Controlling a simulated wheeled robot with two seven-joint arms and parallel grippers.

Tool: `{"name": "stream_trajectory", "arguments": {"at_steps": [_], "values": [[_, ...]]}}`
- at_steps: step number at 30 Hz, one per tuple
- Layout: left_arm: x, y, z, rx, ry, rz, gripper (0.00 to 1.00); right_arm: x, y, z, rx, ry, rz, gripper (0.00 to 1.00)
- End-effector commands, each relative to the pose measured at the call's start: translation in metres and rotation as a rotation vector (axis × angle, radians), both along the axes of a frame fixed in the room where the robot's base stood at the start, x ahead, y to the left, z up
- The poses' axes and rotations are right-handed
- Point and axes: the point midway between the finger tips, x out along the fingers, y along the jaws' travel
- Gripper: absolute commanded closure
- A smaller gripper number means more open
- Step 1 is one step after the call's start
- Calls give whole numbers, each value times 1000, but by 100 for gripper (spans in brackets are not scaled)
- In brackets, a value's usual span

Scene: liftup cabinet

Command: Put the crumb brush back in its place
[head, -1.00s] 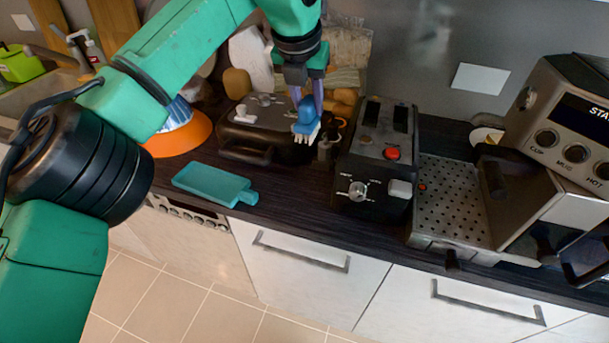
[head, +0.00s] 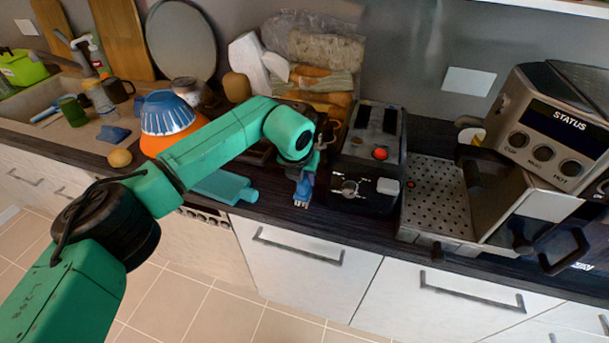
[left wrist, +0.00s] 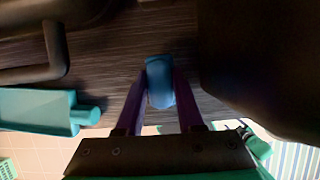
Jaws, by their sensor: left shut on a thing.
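The crumb brush (head: 303,190) has a blue handle and pale bristles. My left gripper (head: 308,172) is shut on it, and the brush points down with its bristles lowest. The brush is over the dark counter near the front edge, between the teal pan with a short handle (head: 226,187) and the toaster. I cannot tell if the bristles touch the counter. In the left wrist view the blue brush handle (left wrist: 160,84) sits between my two purple fingers, and the teal pan (left wrist: 40,110) is at the left. My right gripper is not in view.
The black toaster (head: 364,185) with a red button stands close right of the brush. The coffee machine (head: 545,130) is further right. Behind my arm are bread packs (head: 315,55) and a blue bowl (head: 166,113). A narrow bare strip of counter (head: 277,203) lies left of the brush.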

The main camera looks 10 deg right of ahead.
Motion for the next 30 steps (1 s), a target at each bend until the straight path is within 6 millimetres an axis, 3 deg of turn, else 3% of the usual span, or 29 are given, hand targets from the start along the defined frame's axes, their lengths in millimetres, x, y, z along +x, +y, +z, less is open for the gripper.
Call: {"name": "stream_trajectory", "arguments": {"at_steps": [2,3,5,15,17,30], "values": [[0,0,-3,0,0,0,100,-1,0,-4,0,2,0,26],[0,0,-2,0,0,0,52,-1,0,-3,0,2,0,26],[0,0,-1,0,0,0,33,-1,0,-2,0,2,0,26],[0,0,3,0,0,0,33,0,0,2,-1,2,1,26],[-1,1,6,-1,-3,0,33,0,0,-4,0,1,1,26],[-37,19,101,0,-3,0,33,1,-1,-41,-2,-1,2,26]]}}
